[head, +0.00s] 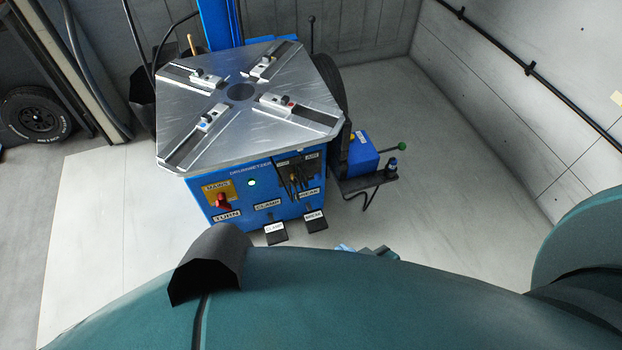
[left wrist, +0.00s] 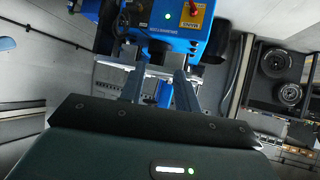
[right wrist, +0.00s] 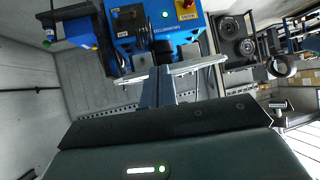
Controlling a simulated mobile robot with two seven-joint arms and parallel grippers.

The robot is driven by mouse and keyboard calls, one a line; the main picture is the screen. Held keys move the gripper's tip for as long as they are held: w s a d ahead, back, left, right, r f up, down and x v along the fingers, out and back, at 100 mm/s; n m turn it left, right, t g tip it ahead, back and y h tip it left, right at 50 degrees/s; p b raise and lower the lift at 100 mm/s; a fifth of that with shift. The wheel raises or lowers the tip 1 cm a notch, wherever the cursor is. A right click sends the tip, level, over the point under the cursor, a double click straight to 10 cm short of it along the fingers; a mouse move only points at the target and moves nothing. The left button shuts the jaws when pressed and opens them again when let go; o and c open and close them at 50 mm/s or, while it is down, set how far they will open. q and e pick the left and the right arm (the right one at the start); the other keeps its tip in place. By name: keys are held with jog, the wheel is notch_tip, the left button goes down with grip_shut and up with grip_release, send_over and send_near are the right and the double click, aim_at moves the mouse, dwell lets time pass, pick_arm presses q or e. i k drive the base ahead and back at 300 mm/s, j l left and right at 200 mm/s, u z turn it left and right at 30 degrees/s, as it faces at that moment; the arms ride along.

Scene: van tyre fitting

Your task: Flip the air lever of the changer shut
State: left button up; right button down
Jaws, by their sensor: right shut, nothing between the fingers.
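The blue tyre changer (head: 235,210) stands ahead in the head view. On its front, right of the green lamp, a dark panel (head: 296,168) sits near an AIR label (head: 312,156). Dark levers show there, too small to tell the air lever's position. The panel also shows upside down in the right wrist view (right wrist: 128,22). My right gripper (right wrist: 157,72) is shut and empty, its fingers pointing toward the changer front, apart from the panel as far as I can tell. My left gripper (left wrist: 157,80) is open and empty, facing the changer; the head view hides it.
The silver turntable (head: 241,115) with several clamps overhangs the panel. A red knob (head: 221,201) sits left on the front, and two pedals (head: 275,233) stick out below. A side shelf (head: 365,184) and a green-tipped lever (head: 401,146) are at the right. The floor beyond is clear.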

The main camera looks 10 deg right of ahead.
aim_at(317, 176)
jog(key=k+l+z, duration=0.1)
jog(key=l+z, duration=0.8)
jog(key=i, duration=0.45)
